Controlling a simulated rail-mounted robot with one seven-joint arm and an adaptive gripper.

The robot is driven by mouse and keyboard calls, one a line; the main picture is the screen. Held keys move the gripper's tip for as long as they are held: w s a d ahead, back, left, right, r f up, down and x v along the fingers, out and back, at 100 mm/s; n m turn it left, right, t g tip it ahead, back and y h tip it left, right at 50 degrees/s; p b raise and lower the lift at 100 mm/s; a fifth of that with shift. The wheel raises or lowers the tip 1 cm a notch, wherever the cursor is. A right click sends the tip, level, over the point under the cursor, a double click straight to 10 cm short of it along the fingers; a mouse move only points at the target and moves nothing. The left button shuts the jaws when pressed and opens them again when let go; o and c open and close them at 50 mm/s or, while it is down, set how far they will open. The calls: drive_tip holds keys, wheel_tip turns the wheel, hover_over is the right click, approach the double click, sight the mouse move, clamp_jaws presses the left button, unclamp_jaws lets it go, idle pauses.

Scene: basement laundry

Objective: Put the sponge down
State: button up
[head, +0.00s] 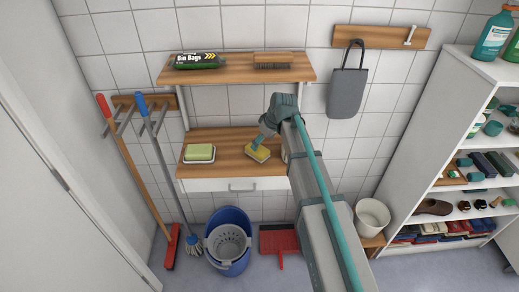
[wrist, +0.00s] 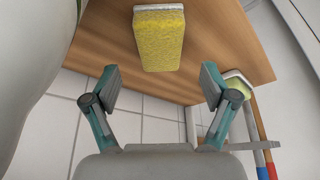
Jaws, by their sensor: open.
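The yellow sponge (head: 259,154) with a pale layer on one side rests on the wooden worktop (head: 228,137) above the drawer, to the right of a green soap block in a dish. In the wrist view the sponge (wrist: 158,38) lies just ahead of the fingertips, with wood around it. My gripper (wrist: 160,75) is open, its two fingers spread apart with nothing between them.
The soap block (head: 200,152) sits left on the worktop. A shelf (head: 226,76) above holds bin bags (head: 198,61) and a brush (head: 272,66). A grey bag (head: 347,92) hangs at right. Buckets, a broom and a mop stand below and left.

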drive_tip(key=shift+b+v, duration=0.35)
drive_tip(key=shift+v, duration=2.15)
